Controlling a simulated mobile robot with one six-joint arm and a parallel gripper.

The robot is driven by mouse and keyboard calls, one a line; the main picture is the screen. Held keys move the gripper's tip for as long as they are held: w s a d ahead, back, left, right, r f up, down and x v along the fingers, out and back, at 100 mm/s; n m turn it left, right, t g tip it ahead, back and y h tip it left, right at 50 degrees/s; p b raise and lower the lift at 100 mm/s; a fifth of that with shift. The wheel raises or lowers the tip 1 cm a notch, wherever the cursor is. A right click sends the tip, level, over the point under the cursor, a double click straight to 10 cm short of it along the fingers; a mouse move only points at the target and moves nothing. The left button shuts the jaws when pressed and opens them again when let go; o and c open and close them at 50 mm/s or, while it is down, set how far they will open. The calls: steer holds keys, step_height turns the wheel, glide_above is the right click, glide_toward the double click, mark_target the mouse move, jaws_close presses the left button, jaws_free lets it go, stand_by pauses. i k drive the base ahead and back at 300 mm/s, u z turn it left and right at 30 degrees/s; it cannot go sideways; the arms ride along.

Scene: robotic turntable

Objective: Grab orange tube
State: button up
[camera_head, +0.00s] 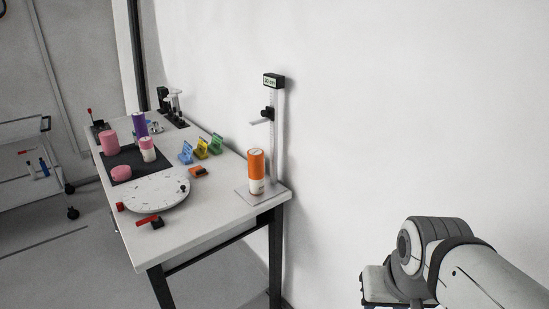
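The orange tube (256,163) stands upright at the right end of the white table. Its upper part is orange and its lower part is whitish. It stands on the flat base plate (263,194) of a height gauge (272,130), in front of the gauge's upright post. My arm shows at the lower right of the view, well to the right of the table and apart from the tube. The fingers of my gripper do not show, so I cannot see its opening.
A round white turntable (155,191) lies left of the tube. Pink cylinders (109,142) and a purple one (140,124) stand on or by a dark mat (127,174). Coloured holders (201,148) line the table's back edge. A wall stands behind; a cart (40,195) is far left.

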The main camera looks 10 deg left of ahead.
mark_target(255, 156)
steer(key=u, duration=0.25)
steer(key=i, duration=1.4)
steer(key=u, duration=0.65)
